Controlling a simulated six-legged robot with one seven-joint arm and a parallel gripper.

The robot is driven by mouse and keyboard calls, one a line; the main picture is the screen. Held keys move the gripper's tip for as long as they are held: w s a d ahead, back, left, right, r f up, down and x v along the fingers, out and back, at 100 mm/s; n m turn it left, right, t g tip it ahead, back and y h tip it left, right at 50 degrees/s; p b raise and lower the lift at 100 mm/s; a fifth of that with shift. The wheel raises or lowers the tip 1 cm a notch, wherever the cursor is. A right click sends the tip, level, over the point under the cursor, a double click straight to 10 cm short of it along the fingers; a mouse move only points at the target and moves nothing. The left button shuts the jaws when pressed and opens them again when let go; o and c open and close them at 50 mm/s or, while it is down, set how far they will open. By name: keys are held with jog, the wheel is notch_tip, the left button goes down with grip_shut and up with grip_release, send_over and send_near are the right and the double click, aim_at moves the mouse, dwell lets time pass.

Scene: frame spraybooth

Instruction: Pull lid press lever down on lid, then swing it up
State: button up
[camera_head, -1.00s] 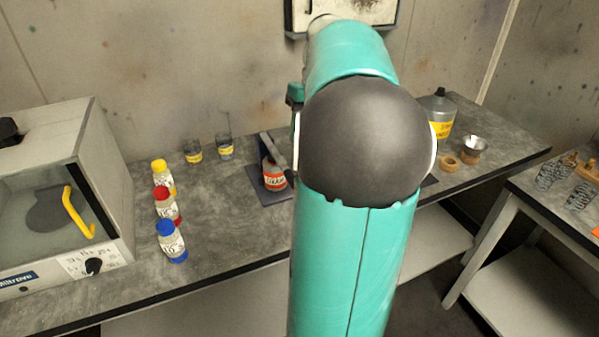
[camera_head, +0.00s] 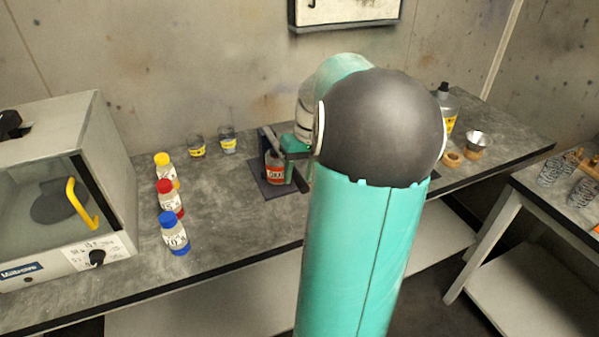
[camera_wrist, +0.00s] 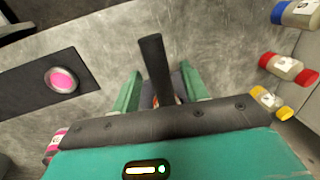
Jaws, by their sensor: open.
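The lid press stands on the bench in the head view, with a dark base plate (camera_head: 266,190) and a dark upright. A red-labelled container (camera_head: 275,172) sits in it. In the wrist view the dark press lever (camera_wrist: 154,62) rises between the two green fingers of my gripper (camera_wrist: 160,80). The fingers stand apart on either side of the lever, with gaps visible. A little of the container shows below the lever; its lid is mostly hidden. In the head view my arm hides part of the press, and green finger parts show beside it.
Bottles with yellow (camera_head: 163,159), red (camera_head: 165,186) and blue (camera_head: 168,218) caps stand left of the press. Two glasses (camera_head: 227,145) stand behind. A cabinet (camera_head: 60,150) fills the left. A pink-topped round part (camera_wrist: 62,80) shows in the wrist view.

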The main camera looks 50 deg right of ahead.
grip_shut()
jog(key=shift+w+d+r+g+y, duration=0.15)
jog(key=shift+r+g+y, duration=0.15)
jog(key=shift+r, duration=0.55)
jog(key=shift+w+d+r+g+y, duration=0.15)
jog(key=shift+r+g, duration=0.25)
jog(key=shift+r, duration=0.45)
jog(key=shift+a, duration=0.1)
grip_release()
jog(key=v, duration=1.3)
jog(key=shift+r, duration=0.4)
